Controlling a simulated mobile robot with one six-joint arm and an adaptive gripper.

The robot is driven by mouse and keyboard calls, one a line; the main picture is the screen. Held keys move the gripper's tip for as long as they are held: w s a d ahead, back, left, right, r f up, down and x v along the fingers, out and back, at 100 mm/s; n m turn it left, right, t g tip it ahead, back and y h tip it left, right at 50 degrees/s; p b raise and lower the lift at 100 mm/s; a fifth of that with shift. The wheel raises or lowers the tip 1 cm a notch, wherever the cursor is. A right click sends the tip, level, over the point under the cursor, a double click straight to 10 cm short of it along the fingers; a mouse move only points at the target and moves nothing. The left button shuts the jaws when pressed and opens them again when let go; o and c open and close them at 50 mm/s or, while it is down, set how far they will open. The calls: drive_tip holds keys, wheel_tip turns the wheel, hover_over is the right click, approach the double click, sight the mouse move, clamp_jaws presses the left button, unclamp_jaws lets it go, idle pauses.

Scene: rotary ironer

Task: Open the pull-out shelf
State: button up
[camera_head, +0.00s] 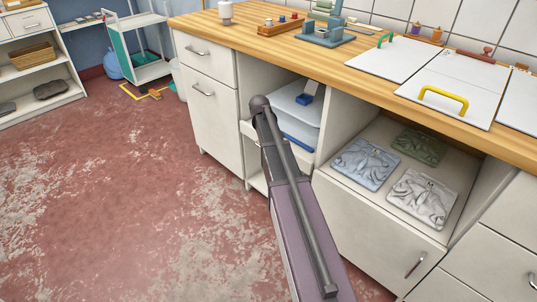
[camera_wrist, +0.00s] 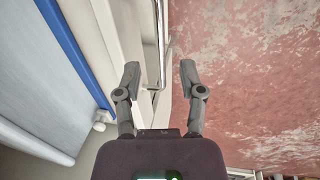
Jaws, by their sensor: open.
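The pull-out shelf shows in the head view as a white edge (camera_head: 246,130) low in the open bay of the counter, mostly behind my arm. A clear bin with a blue band (camera_head: 297,138) stands in this bay. In the wrist view, the shelf's white front (camera_wrist: 118,32) runs up the picture beside the blue-edged bin (camera_wrist: 75,50). A thin metal bar handle (camera_wrist: 161,35) is on the front's floor side. My gripper (camera_wrist: 159,72) is open, with the handle lined up between its fingertips. I cannot tell whether they touch it. My gripper is hidden in the head view.
Left of the bay is a cabinet with drawer and door handles (camera_head: 203,92). Right of it, an open compartment holds folded cloths (camera_head: 365,163). The wooden worktop (camera_head: 265,47) carries tools and white lids with coloured handles. The red floor (camera_head: 130,190) in front is clear.

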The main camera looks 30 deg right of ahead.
drive_tip(key=shift+w+d+f+b, duration=0.1)
drive_tip(key=shift+d+f+b, duration=0.15)
drive_tip(key=shift+f+b, duration=0.95)
drive_tip(key=shift+w+d+f+b, duration=0.1)
drive_tip(key=shift+d+f+b, duration=0.1)
drive_tip(key=shift+f+b, duration=0.95)
drive_tip(key=shift+f, duration=0.15)
clamp_jaws()
